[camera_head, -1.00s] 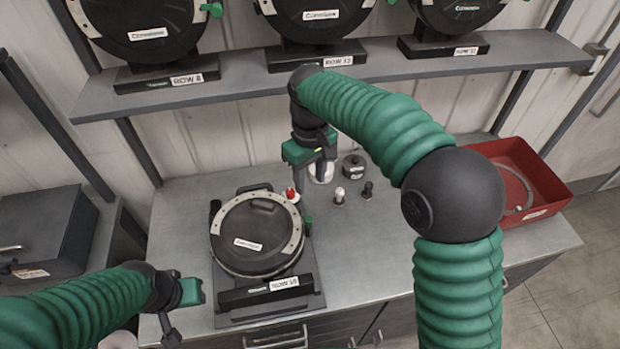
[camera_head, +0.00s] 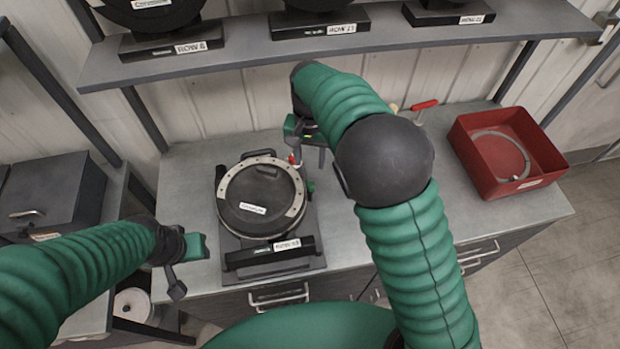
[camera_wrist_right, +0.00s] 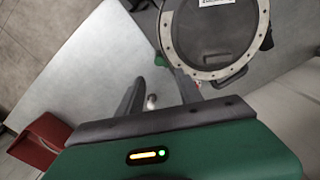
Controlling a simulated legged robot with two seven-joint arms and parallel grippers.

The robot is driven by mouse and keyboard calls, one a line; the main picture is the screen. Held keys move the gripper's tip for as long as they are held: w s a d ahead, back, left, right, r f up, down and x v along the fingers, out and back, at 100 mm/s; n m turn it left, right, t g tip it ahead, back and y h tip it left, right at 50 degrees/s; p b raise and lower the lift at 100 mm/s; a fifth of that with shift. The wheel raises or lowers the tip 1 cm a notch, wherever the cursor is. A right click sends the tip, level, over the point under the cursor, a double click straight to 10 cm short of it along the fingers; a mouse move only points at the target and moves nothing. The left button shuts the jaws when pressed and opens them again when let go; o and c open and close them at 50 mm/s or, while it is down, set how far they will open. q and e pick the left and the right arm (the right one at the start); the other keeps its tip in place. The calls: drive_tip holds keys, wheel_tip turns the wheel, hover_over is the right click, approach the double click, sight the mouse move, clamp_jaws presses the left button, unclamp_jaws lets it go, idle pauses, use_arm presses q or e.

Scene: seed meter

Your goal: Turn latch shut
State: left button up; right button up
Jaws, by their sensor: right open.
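The seed meter (camera_head: 252,211), a round black disc housing with a pale metal rim, lies on a dark stand on the bench. A small green latch (camera_head: 310,186) sticks out at its right edge; it also shows beside the rim in the right wrist view (camera_wrist_right: 184,64). A red-tipped part (camera_head: 293,159) is at the rim's upper right. My right gripper (camera_head: 310,152) is open and empty just beyond the rim's upper right; its fingers also show in the wrist view (camera_wrist_right: 160,78), apart from the latch. My left gripper (camera_head: 188,268) hangs left of the stand, its jaw gap unclear.
A red tray (camera_head: 463,139) holding a pale ring (camera_head: 500,156) is at the bench's right. A red-handled tool (camera_head: 424,105) lies at the back. A shelf (camera_head: 235,58) with more meters runs above. A dark box (camera_head: 52,192) stands left.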

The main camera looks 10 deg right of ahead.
sight(311, 184)
wheel_tip(311, 184, down, 11)
drive_tip(key=shift+d+p, duration=0.15)
drive_tip(key=shift+p, duration=0.95)
drive_tip(key=shift+f, duration=0.3)
drive_tip(key=shift+c, duration=0.3)
clamp_jaws()
